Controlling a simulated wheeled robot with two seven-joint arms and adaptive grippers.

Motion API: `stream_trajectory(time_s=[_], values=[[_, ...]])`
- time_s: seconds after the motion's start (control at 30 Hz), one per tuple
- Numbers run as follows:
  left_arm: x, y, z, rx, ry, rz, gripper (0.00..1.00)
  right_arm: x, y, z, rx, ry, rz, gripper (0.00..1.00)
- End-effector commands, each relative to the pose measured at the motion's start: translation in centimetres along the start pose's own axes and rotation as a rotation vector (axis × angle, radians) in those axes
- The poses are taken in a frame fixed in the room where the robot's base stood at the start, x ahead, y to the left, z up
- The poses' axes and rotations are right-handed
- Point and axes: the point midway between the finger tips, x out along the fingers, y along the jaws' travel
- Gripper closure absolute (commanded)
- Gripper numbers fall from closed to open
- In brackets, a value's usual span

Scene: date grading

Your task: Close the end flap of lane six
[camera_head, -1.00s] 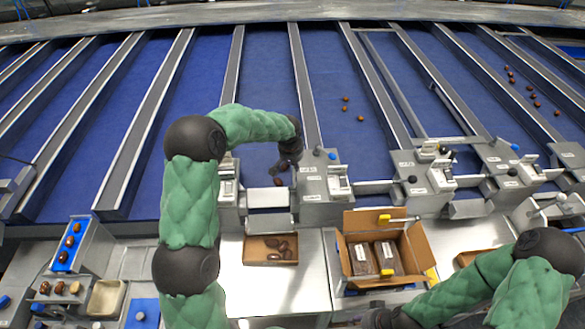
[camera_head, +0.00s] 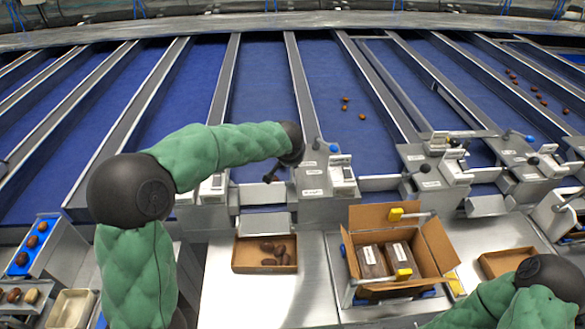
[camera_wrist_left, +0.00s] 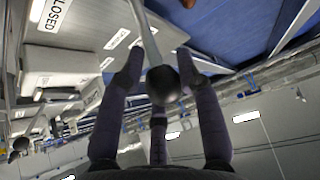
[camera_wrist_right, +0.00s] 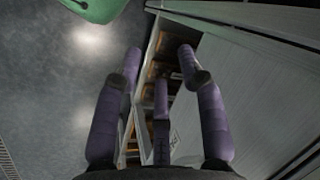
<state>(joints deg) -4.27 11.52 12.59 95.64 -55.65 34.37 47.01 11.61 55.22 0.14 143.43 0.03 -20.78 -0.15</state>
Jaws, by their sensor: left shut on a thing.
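My left gripper (camera_head: 281,170) is at the end of one lane, beside the grey lever housing (camera_head: 313,182). In the left wrist view, its fingers (camera_wrist_left: 162,75) are around a black ball knob (camera_wrist_left: 163,85) on a metal rod (camera_wrist_left: 143,30), shut on it. A sign reading CLOSED (camera_wrist_left: 52,15) shows beside the rod. A grey end plate (camera_head: 263,194) spans the lane's mouth, with a chute (camera_head: 264,223) below it. No lane number is readable. My right gripper (camera_wrist_right: 160,75) is open and empty in the right wrist view; it is outside the head view.
A shallow carton (camera_head: 237,255) with several dates stands below the chute. An open carton (camera_head: 437,245) with packed boxes and yellow clips stands to its right. Loose dates (camera_head: 346,107) lie on a blue lane (camera_head: 335,75). Sample trays (camera_head: 70,309) stand at lower left.

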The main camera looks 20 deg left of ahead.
Motion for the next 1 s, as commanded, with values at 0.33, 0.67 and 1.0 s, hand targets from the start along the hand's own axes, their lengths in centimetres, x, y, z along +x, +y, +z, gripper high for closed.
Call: stream_trajectory(time_s=[0.33,0.67,1.0], values=[[-0.6,0.1,1.0,0.012,0.119,-0.03,1.0,5.7,2.0,-0.2,0.0,0.0,0.0,0.6],[-1.1,0.4,2.1,0.013,0.145,-0.039,1.0,9.3,3.3,-0.4,0.0,0.0,0.0,0.6],[-1.3,0.9,3.5,0.015,0.137,-0.039,1.0,12.2,4.4,-0.5,0.0,0.0,0.0,0.6]])
